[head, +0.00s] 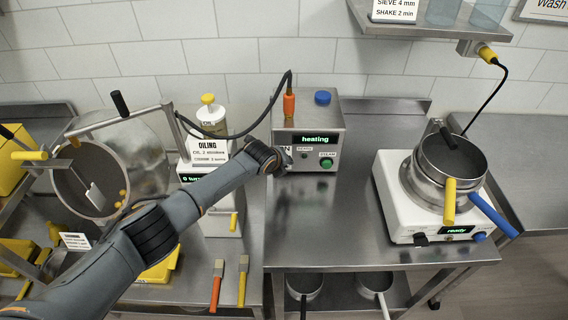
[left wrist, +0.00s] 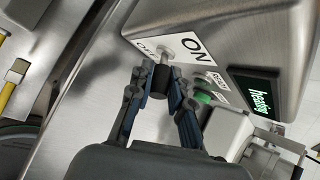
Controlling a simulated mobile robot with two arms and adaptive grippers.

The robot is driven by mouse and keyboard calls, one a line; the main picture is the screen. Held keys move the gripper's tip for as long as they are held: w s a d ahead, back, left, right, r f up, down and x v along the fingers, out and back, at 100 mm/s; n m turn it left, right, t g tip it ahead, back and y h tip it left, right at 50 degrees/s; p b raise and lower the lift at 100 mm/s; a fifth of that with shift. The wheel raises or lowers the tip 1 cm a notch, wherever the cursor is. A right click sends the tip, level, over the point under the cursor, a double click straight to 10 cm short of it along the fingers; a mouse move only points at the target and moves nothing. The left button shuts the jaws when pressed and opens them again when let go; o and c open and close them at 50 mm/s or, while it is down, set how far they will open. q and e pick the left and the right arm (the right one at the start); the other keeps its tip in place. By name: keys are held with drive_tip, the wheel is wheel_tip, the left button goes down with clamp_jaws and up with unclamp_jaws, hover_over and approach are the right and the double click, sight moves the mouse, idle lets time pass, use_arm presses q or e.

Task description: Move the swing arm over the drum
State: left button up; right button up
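The steel drum (head: 150,150) stands tilted at the left, its round mouth toward me with a pale paddle-like piece inside. A grey bar with a black upright grip (head: 120,103), which looks like the swing arm (head: 138,117), crosses the drum's upper part in the picture; its exact height over the drum is unclear. My left gripper (head: 283,158) is at the front of the steel heater box (head: 310,122). In the left wrist view my left gripper (left wrist: 160,82) has its fingers closed around the black tip of the ON/OFF switch (left wrist: 160,76). My right gripper is out of view.
My left arm passes in front of the oiling station (head: 210,120). A black hose (head: 250,130) hangs between the heater and the bar's post. A white hot plate (head: 400,205) with a pot (head: 445,160) stands at the right. Brushes (head: 216,285) lie at the front.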

use_arm(q)
drive_tip(key=shift+o, duration=1.4)
drive_tip(key=v, duration=1.2)
